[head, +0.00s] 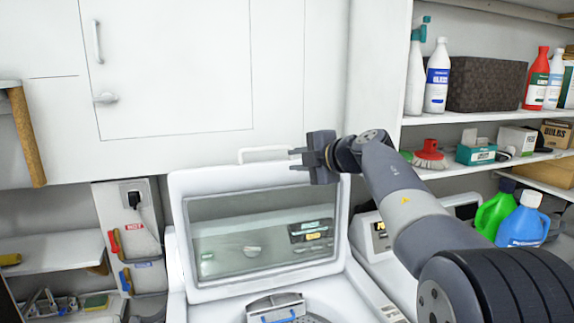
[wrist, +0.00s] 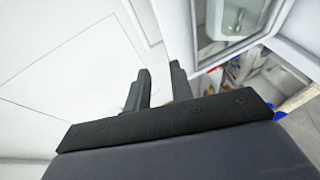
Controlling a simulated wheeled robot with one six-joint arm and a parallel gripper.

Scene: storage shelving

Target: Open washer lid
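The washer lid (head: 182,185) is white with a clear window and stands raised, almost upright, behind the tub opening in the head view. A pale bar handle (head: 250,152) shows along its top edge. My gripper (head: 294,160) is at the upper right of the lid, by the right end of the handle, with its fingers pointing left. In the wrist view the two dark fingers (wrist: 157,88) are apart with nothing seen between them. The windowed lid frame (wrist: 205,62) shows at the upper right there. I cannot tell whether the gripper touches the handle.
A white cabinet (head: 175,65) stands close behind the lid. Shelves on the right hold bottles (head: 438,75), a dark basket (head: 487,84) and small boxes. Green and blue jugs (head: 523,222) stand at lower right. A wall outlet with a plug (head: 133,197) is at left.

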